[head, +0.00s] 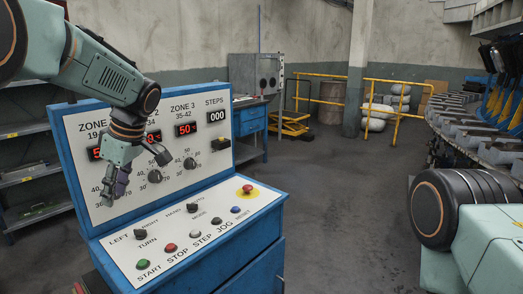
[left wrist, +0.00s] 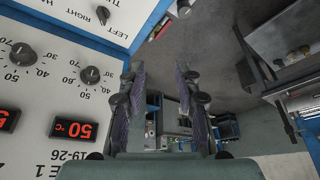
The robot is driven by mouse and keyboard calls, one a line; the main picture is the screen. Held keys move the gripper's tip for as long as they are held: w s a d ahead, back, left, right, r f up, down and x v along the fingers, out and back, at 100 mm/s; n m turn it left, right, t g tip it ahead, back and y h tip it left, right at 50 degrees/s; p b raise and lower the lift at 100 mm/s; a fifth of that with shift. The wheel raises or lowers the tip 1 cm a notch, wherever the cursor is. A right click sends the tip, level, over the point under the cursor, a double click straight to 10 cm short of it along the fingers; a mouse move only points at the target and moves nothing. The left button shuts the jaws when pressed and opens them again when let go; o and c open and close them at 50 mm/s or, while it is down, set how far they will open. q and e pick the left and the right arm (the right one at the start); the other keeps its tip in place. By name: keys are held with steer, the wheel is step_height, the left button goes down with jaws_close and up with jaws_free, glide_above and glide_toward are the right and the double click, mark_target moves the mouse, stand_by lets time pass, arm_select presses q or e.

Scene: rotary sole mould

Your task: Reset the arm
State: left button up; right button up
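My left gripper (head: 114,190) hangs in front of the left part of the blue control console (head: 215,258), fingers pointing down. In the left wrist view my left gripper (left wrist: 158,80) shows two fingers apart with nothing between them. It appears clear of the panel face, which is at the left of that view. My left arm comes in from the upper left and covers part of the zone displays. Part of my right arm shows at the lower right of the head view; its gripper is out of view.
The sloped panel carries a green start button (head: 143,265), a red stop button (head: 170,247) and a red emergency button (head: 248,188). Shelves (head: 28,175) stand at left, yellow rails (head: 395,105) behind. A machine (head: 480,125) stands at right. The middle floor (head: 345,205) is clear.

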arm_select(q)
steer(key=s+d+f+m, duration=0.1)
steer(key=f, duration=0.4)
steer(key=s+d+f+m+h, duration=0.1)
steer(key=f+m, duration=0.1)
steer(key=f, duration=0.3)
steer(key=s+d+f+m, duration=0.1)
steer(key=f, duration=0.4)
steer(key=shift+s+f+m+h, duration=0.3)
steer(key=shift+s+f+h, duration=0.1)
steer(key=s+d+f+m+h, duration=0.1)
steer(key=s+d+f+m, duration=0.2)
steer(key=s+f, duration=0.6)
steer(key=s+d+f+m+h, duration=0.2)
steer(key=s+f+m, duration=0.1)
steer(key=s+f, duration=0.6)
steer(key=s+f+m, duration=0.2)
steer(key=s+m, duration=0.1)
steer(key=s, duration=0.7)
steer(key=s+f+m, duration=0.2)
steer(key=s+m, duration=0.1)
steer(key=s, duration=0.7)
step_height(320, 180, down, 12)
steer(key=b, duration=1.2)
steer(key=shift+d, duration=0.3)
arm_select(e)
step_height(320, 180, down, 12)
steer(key=s, duration=0.1)
steer(key=shift+s+f, duration=0.15)
steer(key=shift+s, duration=0.05)
